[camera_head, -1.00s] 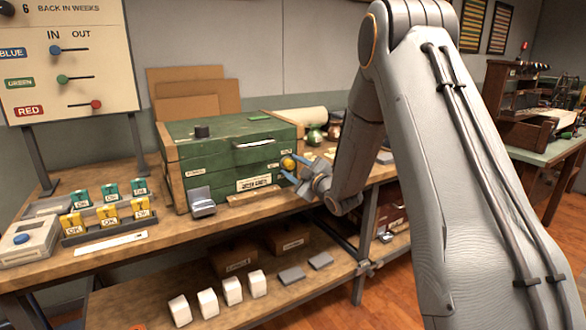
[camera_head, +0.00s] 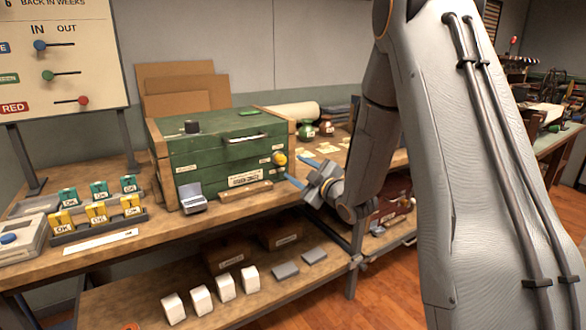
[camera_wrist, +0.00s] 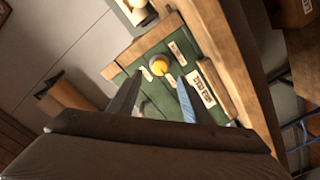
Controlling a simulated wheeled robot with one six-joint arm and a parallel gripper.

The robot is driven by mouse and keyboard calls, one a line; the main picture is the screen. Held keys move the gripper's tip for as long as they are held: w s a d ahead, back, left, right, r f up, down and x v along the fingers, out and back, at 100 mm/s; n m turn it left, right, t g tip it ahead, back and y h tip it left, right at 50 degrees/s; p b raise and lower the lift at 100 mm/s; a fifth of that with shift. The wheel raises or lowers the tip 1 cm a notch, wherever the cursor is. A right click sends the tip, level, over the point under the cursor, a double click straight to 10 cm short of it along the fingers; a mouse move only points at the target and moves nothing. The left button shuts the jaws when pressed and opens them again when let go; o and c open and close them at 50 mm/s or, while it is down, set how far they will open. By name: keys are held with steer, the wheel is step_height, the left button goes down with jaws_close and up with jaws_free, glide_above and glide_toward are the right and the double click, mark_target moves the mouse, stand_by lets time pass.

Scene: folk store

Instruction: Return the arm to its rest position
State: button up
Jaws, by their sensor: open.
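My gripper (camera_head: 293,171) is in front of the right end of the green chest in the head view, at the bench's front edge. Its two fingers are apart and nothing is between them. In the wrist view the fingers of my gripper (camera_wrist: 152,100) stand open, with the chest's yellow knob (camera_wrist: 158,66) seen beyond the gap. The green chest (camera_head: 205,150) stands on the bench. The yellow knob also shows in the head view (camera_head: 279,158), just beyond the fingertips. My arm rises on the right and hides part of the bench.
The wooden bench (camera_head: 100,259) holds a rack of yellow and green OK-tagged pieces (camera_head: 98,226) on the left. White blocks (camera_head: 225,287) and grey pieces stand on the lower shelf. A sign board (camera_head: 60,60) stands at the back left. Free floor (camera_head: 385,290) lies right of the bench.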

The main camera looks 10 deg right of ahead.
steer(key=shift+s, duration=0.1)
steer(key=s+a+m+g+h+p, duration=0.1)
steer(key=s+m+g, duration=0.3)
steer(key=s, duration=0.9)
steer(key=s+f+m+g+h+p, duration=0.1)
steer(key=s+m+g+p, duration=0.3)
steer(key=s, duration=1)
steer(key=s+a+m+g+h+p, duration=0.1)
steer(key=s+m+g+h+p, duration=0.1)
steer(key=s+g, duration=0.6)
steer(key=s+m+h, duration=0.1)
steer(key=s+m, duration=0.1)
steer(key=s, duration=0.4)
steer(key=shift+a+f+m+g, duration=0.3)
steer(key=shift+a+m+g, duration=0.05)
steer(key=shift+m+g, duration=0.05)
